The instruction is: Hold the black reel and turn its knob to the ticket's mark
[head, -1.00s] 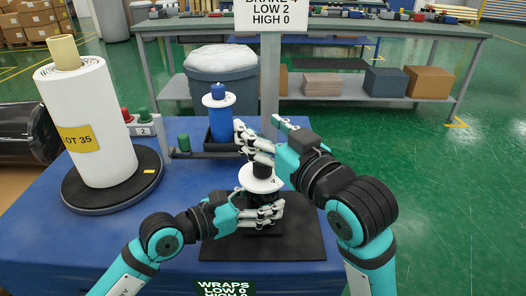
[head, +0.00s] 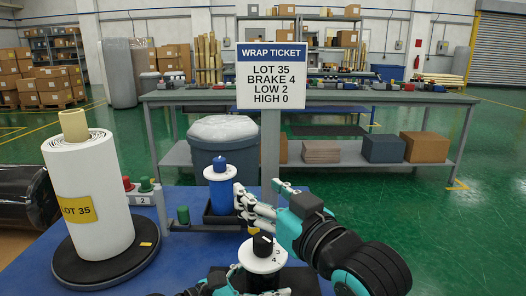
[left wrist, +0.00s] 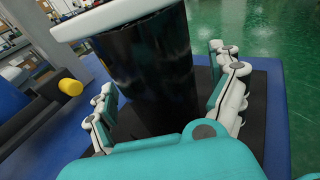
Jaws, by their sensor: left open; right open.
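The wrap ticket (head: 281,73) in the head view reads LOT 35, BRAKE 4, LOW 2, HIGH 0. The black reel (left wrist: 150,75) stands between the spread fingers of my open left gripper (left wrist: 170,115). In the head view its white top disc (head: 257,263) shows the figures 3 and 4 and carries a black knob (head: 263,243). I cannot tell which figure the knob points to. My right gripper (head: 257,208) is open, just above and behind the knob. The left gripper is mostly cut off at the bottom of the head view.
A blue reel (head: 220,186) with a white top stands in a dark holder behind the right gripper. A white LOT 35 roll (head: 92,205) stands on a round black turntable (head: 85,275) at left. A grey bin (head: 222,135) is behind.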

